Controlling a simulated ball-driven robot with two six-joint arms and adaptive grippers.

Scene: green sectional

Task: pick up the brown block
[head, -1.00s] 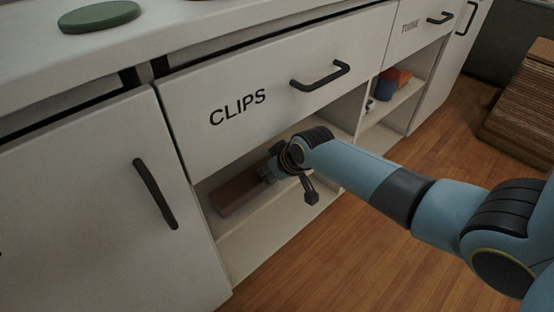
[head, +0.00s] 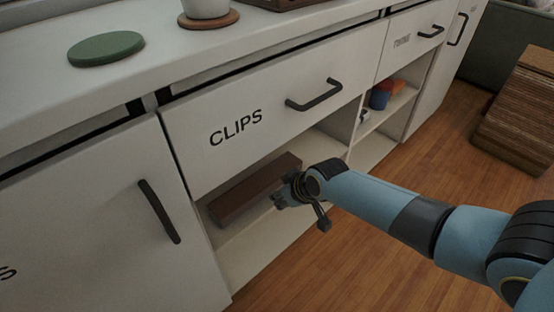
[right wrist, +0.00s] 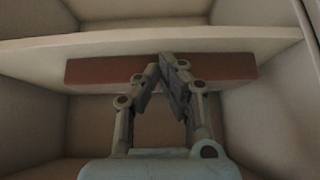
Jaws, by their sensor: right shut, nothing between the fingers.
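The brown block (head: 240,194) is a long bar lying on the shelf of the open cubby under the drawer marked CLIPS. In the right wrist view the block (right wrist: 100,72) stretches across the picture, behind the fingertips. My right gripper (head: 277,199) is at the front of the cubby, close to the right part of the block. In the right wrist view the gripper (right wrist: 163,68) has its fingertips together with nothing between them. Whether the fingertips touch the block I cannot tell. My left gripper is not in view.
The CLIPS drawer (head: 225,150) is closed above the cubby, with a dark handle (head: 315,95). The shelf edge (right wrist: 150,40) crosses the right wrist view. A green disc (head: 106,49) lies on the counter.

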